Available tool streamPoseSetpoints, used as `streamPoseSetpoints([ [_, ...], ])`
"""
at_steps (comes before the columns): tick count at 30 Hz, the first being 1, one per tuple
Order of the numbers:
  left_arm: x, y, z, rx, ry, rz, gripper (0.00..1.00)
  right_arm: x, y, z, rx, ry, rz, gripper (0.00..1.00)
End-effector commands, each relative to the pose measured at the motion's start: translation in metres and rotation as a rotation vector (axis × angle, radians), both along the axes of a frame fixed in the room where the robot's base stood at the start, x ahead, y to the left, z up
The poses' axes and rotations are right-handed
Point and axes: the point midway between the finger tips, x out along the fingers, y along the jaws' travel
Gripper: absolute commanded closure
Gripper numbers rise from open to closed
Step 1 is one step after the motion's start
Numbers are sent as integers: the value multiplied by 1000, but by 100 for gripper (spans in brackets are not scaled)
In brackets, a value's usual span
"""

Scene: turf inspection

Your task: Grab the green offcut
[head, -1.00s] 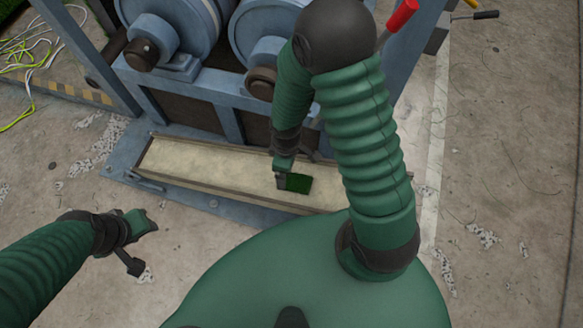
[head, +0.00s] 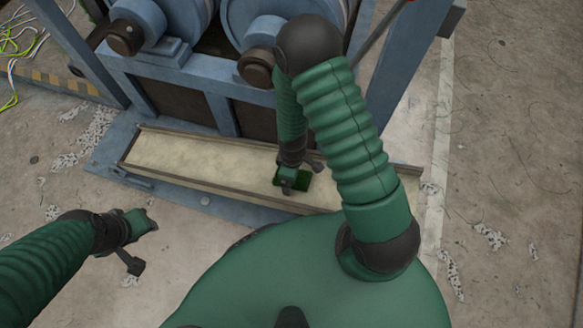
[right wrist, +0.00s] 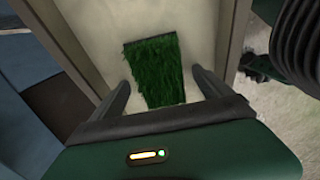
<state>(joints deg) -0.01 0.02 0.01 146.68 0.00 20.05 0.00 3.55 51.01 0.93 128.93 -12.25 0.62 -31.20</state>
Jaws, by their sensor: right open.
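The green offcut (head: 305,179) is a small piece of turf lying on the pale bed of a long shallow tray (head: 190,160). My right gripper (head: 288,188) is over it and hides part of it in the head view. In the right wrist view the offcut (right wrist: 155,68) lies between the two spread fingers of my right gripper (right wrist: 161,82), with pale bed showing on both sides. The gripper is open and holds nothing. My left gripper (head: 146,222) is off to the left above the concrete floor, away from the tray; its fingers are too small to read.
A blue machine frame (head: 175,85) with large rollers (head: 285,40) stands right behind the tray. A blue base plate (head: 105,160) sticks out at the tray's left end. Yellow and white cords (head: 30,40) lie at the far left. The floor at right is largely open.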

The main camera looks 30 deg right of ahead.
Motion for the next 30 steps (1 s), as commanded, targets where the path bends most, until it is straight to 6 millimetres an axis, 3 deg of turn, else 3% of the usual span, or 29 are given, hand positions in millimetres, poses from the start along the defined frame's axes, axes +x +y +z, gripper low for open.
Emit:
streamPoseSetpoints([
  [2,0,0,1,0,-1,0,64,0,0,1,1,1,0,12],
  [21,0,0,1,0,-1,0,64,0,-1,1,2,1,-1,94],
  [30,0,0,5,0,0,0,64,0,-1,6,2,1,0,94],
])
